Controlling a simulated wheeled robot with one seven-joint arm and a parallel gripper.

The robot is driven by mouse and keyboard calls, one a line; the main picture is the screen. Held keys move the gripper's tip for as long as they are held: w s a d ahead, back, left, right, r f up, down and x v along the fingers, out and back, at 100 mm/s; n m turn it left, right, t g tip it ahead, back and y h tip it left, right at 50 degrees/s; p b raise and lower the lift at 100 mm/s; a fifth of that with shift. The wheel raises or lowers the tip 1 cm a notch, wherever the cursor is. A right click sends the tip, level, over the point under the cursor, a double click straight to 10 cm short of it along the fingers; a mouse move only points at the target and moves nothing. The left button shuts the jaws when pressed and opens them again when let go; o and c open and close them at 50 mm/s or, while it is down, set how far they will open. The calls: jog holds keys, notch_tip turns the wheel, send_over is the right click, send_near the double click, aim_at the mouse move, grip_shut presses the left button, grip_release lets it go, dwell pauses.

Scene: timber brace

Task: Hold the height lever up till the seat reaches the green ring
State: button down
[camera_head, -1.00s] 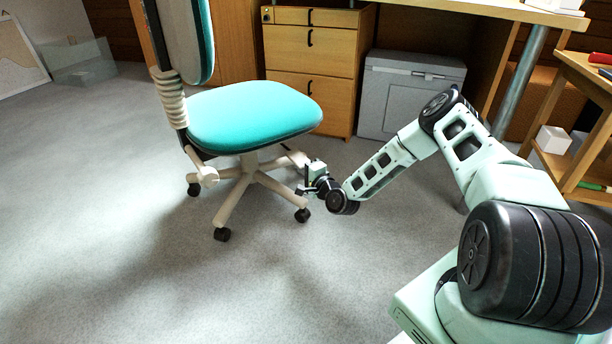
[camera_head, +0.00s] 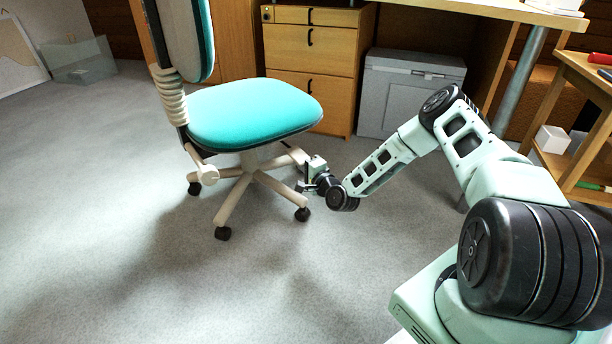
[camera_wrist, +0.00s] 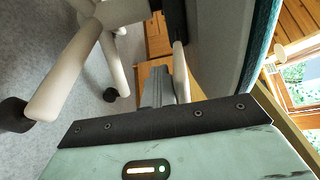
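The office chair has a turquoise seat (camera_head: 250,112) on a pale central column above a star base with casters. A pale height lever (camera_head: 297,154) sticks out under the seat's right side. In the wrist view a pale paddle-like piece, apparently the lever (camera_wrist: 181,72), stands beside my grey finger. My gripper (camera_head: 306,180) is low by the lever, below the seat's right edge. The small size and the angle hide whether its fingers are open or shut. I cannot make out a green ring.
A wooden drawer unit (camera_head: 311,62) and a grey box (camera_head: 408,95) stand behind the chair under the desk. A wooden shelf (camera_head: 580,110) is at the right. The floor at left and front is clear.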

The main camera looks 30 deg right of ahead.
jog(key=shift+r+p, duration=1.05)
jog(key=shift+r, duration=0.2)
dwell(1.4)
jog(key=shift+f, duration=0.1)
notch_tip(320, 180, down, 4)
jog(key=b, duration=0.3)
jog(key=shift+f, duration=0.2)
jog(key=s+p, duration=0.3)
jog(key=s, duration=0.7)
jog(key=shift+d+p, duration=0.25)
jog(key=shift+p, duration=0.1)
dwell(0.5)
